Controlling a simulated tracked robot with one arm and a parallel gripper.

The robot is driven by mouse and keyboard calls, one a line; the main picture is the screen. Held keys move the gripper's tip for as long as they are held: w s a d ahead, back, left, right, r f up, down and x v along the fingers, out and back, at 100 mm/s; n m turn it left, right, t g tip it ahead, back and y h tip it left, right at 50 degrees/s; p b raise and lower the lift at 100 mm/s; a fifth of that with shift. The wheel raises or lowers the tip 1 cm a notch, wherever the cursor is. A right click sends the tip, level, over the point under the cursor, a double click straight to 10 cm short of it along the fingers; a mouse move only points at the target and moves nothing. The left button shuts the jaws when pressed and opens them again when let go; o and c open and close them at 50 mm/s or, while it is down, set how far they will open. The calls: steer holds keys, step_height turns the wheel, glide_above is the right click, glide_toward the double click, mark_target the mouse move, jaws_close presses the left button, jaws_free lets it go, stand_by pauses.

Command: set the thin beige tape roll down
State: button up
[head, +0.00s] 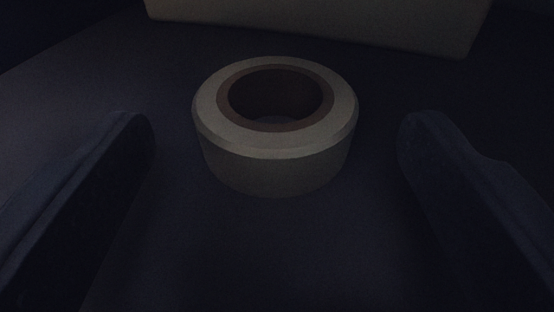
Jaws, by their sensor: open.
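The thin beige tape roll (276,174) lies flat on a dark surface in the middle of the head view, its brown core ring facing up. My gripper (275,135) is open, with one dark finger to the left of the roll and the other to the right. There is a clear gap between each finger and the roll, so neither touches it. The roll's far underside is hidden.
A large pale beige block or box (320,22) stands behind the roll at the top of the view; its upper part is cut off. The dark surface around the roll looks clear. The light is very dim.

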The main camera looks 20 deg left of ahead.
steer(key=p+v, duration=0.2)
steer(key=v, duration=0.5)
steer(key=shift+s, duration=0.3)
steer(key=shift+s, duration=0.1)
